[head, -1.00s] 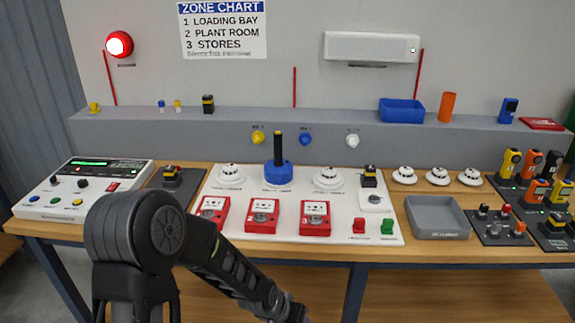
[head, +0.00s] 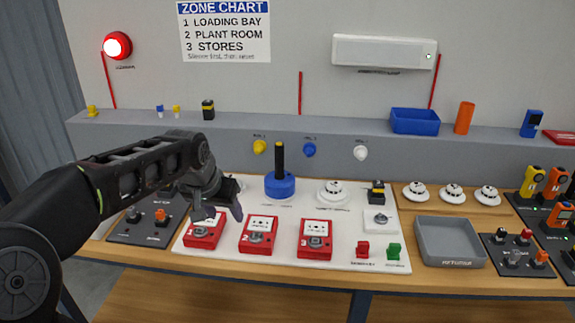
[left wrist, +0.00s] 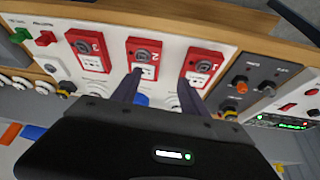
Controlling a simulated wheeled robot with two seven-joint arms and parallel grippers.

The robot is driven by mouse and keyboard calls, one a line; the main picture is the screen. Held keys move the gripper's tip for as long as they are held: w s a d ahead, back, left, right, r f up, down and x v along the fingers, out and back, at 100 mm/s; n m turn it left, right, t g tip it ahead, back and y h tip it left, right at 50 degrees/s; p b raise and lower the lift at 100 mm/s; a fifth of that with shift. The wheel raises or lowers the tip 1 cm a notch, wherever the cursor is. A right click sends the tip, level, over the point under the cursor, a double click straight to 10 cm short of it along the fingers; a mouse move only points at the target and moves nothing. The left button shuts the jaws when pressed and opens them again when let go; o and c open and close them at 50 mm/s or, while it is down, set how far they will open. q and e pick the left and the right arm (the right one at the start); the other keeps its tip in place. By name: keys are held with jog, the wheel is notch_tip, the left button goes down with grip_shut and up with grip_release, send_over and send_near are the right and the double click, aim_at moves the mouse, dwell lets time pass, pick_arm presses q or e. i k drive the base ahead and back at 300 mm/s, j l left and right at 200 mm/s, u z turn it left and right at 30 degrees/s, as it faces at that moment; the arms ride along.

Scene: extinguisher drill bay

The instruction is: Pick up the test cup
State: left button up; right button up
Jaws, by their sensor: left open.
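The test cup (head: 280,187) is a blue round cup with an upright black handle, standing on the white board in the head view. A small blue patch of it (left wrist: 141,99) shows between the fingers in the left wrist view; the rest is hidden by the gripper body. My left gripper (head: 228,207) is open and empty, left of the cup and apart from it, above the first and second red call points. Its two spread fingers (left wrist: 160,85) show in the left wrist view. My right gripper is not in view.
Red call points (head: 257,234) stand in front of the cup. A white detector (head: 334,193) is right of it. A grey tray (head: 450,242) stands farther right.

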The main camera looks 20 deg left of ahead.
aim_at(279, 184)
jog(key=i, duration=1.15)
